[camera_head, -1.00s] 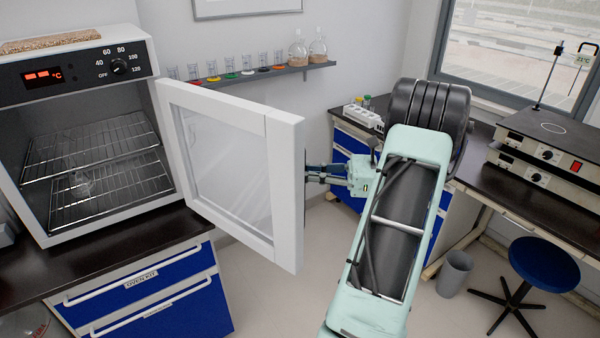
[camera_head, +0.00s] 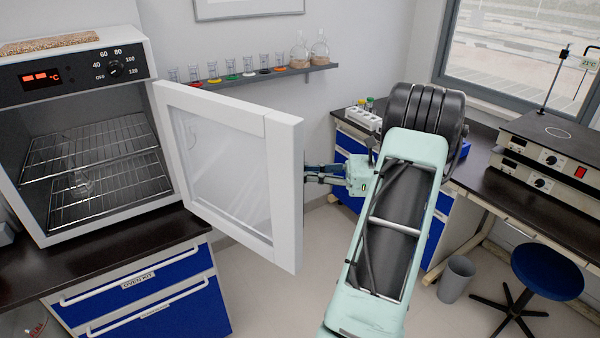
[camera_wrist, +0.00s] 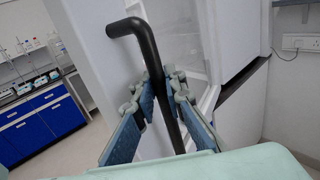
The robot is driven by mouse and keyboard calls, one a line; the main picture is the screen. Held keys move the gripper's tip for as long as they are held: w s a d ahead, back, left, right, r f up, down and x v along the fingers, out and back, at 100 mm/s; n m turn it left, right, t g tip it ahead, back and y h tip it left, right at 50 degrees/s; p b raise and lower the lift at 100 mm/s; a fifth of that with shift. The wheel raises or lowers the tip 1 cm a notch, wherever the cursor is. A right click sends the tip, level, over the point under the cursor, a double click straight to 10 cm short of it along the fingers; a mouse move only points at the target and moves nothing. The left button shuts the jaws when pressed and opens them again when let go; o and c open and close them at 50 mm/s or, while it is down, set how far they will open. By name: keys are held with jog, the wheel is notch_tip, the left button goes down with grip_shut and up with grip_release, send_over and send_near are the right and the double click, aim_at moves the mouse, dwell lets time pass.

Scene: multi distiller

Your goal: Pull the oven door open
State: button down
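The oven (camera_head: 22,120) stands on the counter at the left in the head view, with wire racks inside and a lit red display. Its white door (camera_head: 285,190) is swung wide open toward my arm. My gripper (camera_head: 312,174) is at the door's outer face, by its free edge; the door hides the fingertips there. In the wrist view, the black bar handle (camera_wrist: 160,85) stands upright on the white door (camera_wrist: 105,70). My gripper's (camera_wrist: 160,88) two blue-padded fingers are on either side of the handle, close around it. I cannot tell if both pads press on it.
A glass flask (camera_head: 80,182) sits on the oven rack. Blue drawers (camera_head: 150,290) are below the oven. A shelf (camera_head: 270,75) with beakers and flasks is on the back wall. A blue stool (camera_head: 547,270) and a bin (camera_head: 457,278) stand at the right. The floor beneath the door is clear.

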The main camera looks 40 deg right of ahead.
jog(key=c, duration=2)
grip_release()
jog(key=v, duration=1.2)
